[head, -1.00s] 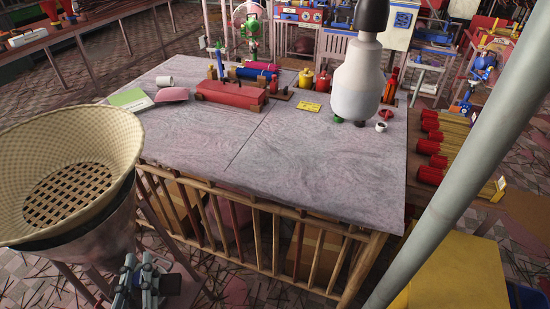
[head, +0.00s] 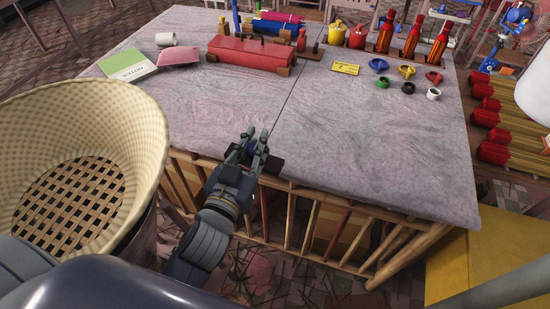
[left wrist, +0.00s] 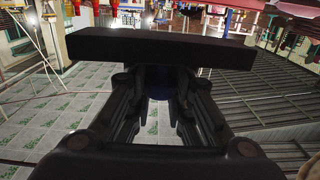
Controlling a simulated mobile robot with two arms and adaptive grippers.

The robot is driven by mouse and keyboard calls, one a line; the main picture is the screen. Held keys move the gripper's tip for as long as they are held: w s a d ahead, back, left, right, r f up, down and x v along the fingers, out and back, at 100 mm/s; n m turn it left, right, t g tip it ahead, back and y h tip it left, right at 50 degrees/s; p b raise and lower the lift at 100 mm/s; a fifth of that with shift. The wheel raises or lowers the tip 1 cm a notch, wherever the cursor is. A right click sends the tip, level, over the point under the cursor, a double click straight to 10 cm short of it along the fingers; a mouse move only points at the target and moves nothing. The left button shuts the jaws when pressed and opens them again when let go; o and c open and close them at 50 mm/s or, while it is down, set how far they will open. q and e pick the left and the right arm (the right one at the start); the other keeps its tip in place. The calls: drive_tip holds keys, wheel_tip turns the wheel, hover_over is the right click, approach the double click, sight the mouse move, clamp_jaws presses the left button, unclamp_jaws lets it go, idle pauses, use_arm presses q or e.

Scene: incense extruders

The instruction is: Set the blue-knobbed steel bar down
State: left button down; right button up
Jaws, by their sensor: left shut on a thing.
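My left gripper (head: 254,150) is at the near edge of the grey stone-topped table (head: 345,165), in the head view. It is shut on the blue-knobbed steel bar. A small blue patch shows between the fingers there, and most of the bar is hidden by the gripper. In the left wrist view the bar (left wrist: 160,47) appears as a dark block lying across the fingertips (left wrist: 158,90), with a dark blue part below it. I cannot tell whether it touches the table. My right gripper is not in view.
Small coloured rings and knobs (head: 407,87) and red bottles (head: 412,38) stand back right. A woven basket (head: 140,115) is at left. The table's front middle is clear.

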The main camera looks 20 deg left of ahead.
use_arm(q)
drive_tip(key=w+b, duration=0.7)
drive_tip(key=w, duration=0.5)
drive_tip(key=f, duration=0.4)
drive_tip(key=f+b, duration=0.1)
drive_tip(key=f, duration=0.2)
drive_tip(key=shift+w+d, duration=0.1)
drive_tip(key=shift+d, duration=0.25)
drive_tip(key=shift+f+b, duration=0.35)
drive_tip(key=shift+f, duration=1.5)
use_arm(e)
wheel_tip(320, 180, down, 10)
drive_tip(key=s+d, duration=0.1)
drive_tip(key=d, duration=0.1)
use_arm(q)
drive_tip(key=c, duration=1.4)
unclamp_jaws()
drive_tip(key=shift+f, duration=0.2)
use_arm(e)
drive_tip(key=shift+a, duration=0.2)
